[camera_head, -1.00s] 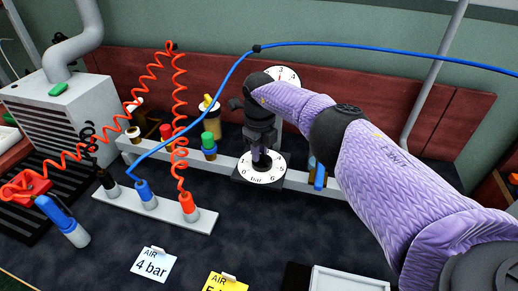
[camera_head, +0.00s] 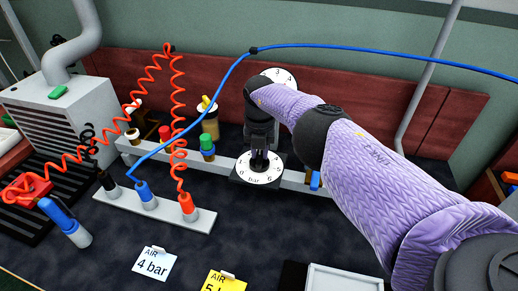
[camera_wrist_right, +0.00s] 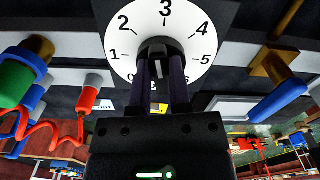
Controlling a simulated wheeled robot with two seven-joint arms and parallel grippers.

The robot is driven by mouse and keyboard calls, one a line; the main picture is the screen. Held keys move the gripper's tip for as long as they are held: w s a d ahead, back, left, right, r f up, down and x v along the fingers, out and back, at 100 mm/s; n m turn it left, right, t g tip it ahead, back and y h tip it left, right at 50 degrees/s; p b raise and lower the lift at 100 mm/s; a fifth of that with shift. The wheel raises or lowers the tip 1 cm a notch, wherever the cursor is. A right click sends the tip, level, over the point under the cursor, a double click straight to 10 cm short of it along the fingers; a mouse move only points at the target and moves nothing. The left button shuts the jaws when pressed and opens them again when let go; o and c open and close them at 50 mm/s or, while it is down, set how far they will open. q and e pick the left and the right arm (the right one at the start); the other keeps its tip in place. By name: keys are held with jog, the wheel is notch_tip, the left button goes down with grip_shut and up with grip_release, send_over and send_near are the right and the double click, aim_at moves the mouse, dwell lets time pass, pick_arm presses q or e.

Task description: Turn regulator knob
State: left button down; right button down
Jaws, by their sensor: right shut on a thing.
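The regulator knob (camera_wrist_right: 157,48) is black and stands at the middle of a round white dial (camera_wrist_right: 195,65) numbered 0 to 6. In the head view the dial (camera_head: 268,176) lies on a black square base on the grey rail. My right gripper (camera_head: 260,152) points down from above and is shut on the knob; its fingers flank the knob in the right wrist view (camera_wrist_right: 165,75). The fingers hide part of the knob and the dial's lower numbers there. I cannot read the knob's setting. My left gripper is not in view.
A white gauge (camera_head: 284,76) behind is partly hidden by my right wrist. A green-topped fitting (camera_head: 207,142) stands left of the dial. A white "AIR 4 bar" card (camera_head: 154,263) and a partly cut-off yellow card (camera_head: 226,284) stand in front. A blue hose (camera_head: 350,44) arches overhead.

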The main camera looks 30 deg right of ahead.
aim_at(260, 153)
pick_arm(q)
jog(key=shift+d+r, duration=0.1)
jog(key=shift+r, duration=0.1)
pick_arm(e)
jog(key=shift+d+r+m, duration=0.1)
jog(key=shift+m, duration=0.9)
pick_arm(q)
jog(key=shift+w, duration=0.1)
pick_arm(e)
jog(key=c, duration=0.6)
grip_release()
jog(key=shift+o, duration=0.2)
notch_tip(260, 153, up, 6)
jog(key=p, duration=0.4)
notch_tip(260, 153, up, 3)
jog(key=shift+p, duration=0.75)
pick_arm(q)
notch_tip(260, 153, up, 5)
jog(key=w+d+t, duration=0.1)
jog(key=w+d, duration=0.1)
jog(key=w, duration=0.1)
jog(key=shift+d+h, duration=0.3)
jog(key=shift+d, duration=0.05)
pick_arm(e)
jog(key=shift+r, duration=0.4)
